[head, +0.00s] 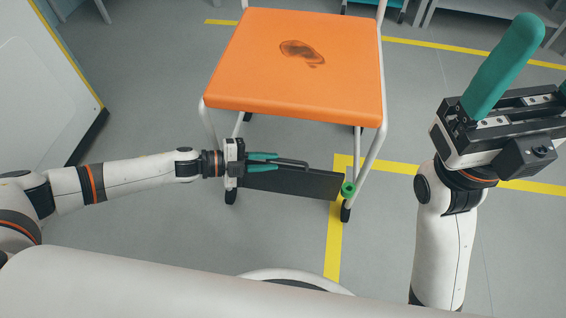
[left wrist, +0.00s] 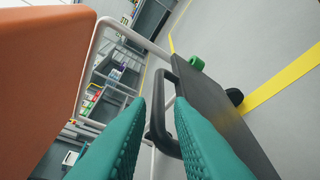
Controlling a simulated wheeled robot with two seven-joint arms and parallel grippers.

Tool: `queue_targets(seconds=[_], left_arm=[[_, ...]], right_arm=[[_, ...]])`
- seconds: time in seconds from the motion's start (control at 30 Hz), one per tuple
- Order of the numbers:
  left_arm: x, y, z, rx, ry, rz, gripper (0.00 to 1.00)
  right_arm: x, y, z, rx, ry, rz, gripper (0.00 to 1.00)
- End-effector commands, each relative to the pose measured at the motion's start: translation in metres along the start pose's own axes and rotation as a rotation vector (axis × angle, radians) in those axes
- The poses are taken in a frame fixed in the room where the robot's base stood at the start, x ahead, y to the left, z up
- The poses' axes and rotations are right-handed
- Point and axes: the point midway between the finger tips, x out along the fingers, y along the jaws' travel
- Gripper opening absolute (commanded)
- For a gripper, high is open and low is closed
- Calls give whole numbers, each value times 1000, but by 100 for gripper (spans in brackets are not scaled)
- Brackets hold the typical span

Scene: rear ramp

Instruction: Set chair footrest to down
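The chair (head: 300,95) has an orange seat and a white tube frame. Its footrest (head: 290,182) is a dark panel low between the front legs, with a black handle (head: 292,163); I cannot tell its exact tilt. My left gripper (head: 268,162) is at the handle, left of the panel's middle. In the left wrist view, its teal fingers (left wrist: 160,105) are apart with the handle (left wrist: 159,122) between them and gaps visible. The footrest panel (left wrist: 215,110) lies beyond the right finger. My right gripper (head: 535,70) is raised, open and empty at the right, away from the chair.
A green knob (head: 348,188) sits at the footrest's right end by a chair leg. A white cabinet (head: 45,85) stands at the left. Yellow lines (head: 335,240) mark the grey floor. Shelves (left wrist: 115,80) stand behind the chair. The floor in front is clear.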

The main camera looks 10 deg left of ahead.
Motion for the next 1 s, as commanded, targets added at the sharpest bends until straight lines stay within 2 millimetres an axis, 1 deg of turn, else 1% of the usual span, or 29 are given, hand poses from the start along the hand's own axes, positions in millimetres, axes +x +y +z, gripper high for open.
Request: queue_targets(seconds=[0.03,0.1,0.2,0.3,0.63,0.67,0.7,0.77,1.0], left_arm=[[11,-2,-1,1,-3,1,20],[22,-2,-1,1,-2,1,20],[34,-1,0,1,-2,1,20],[40,-1,0,0,-1,0,20],[43,0,1,-1,0,0,20],[43,0,1,-1,0,0,17],[43,0,0,-1,0,0,10],[43,0,0,-1,0,0,0],[43,0,0,-1,0,0,0]], right_arm=[[-1,1,1,-2,-14,4,75],[1,1,2,-3,-25,9,75],[4,2,3,-5,-39,14,75],[6,2,4,-6,-44,17,75],[8,2,4,-6,-48,19,75],[8,2,4,-6,-48,19,75],[8,2,4,-6,-48,19,75],[8,2,4,-6,-48,19,75],[8,2,4,-6,-48,19,75]])
